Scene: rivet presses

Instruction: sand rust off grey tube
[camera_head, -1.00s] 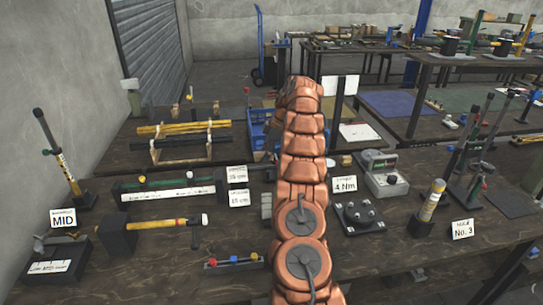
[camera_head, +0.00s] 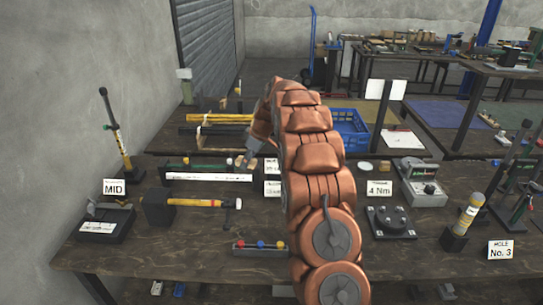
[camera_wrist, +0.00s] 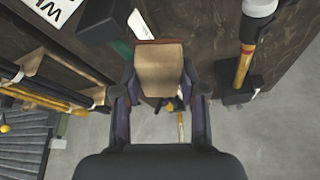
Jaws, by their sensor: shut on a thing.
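In the wrist view my gripper (camera_wrist: 159,85) is shut on a tan sanding block (camera_wrist: 159,66), held between its two purple-dark fingers. The block is clear of the tubes, with grey floor visible below it. In the head view my gripper (camera_head: 252,148) shows small and partly hidden behind my copper arm, above the far part of the front bench. I cannot pick out a grey tube for certain, and no rust can be made out. Yellow and dark tubes (camera_head: 214,130) lie on a wooden rack farther back.
A yellow-handled tool (camera_head: 117,140) stands upright at left, near the MID sign (camera_head: 115,186). A blue crate (camera_head: 352,130) stands behind my arm. A green-ended fixture (camera_head: 210,172) lies in front of the rack.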

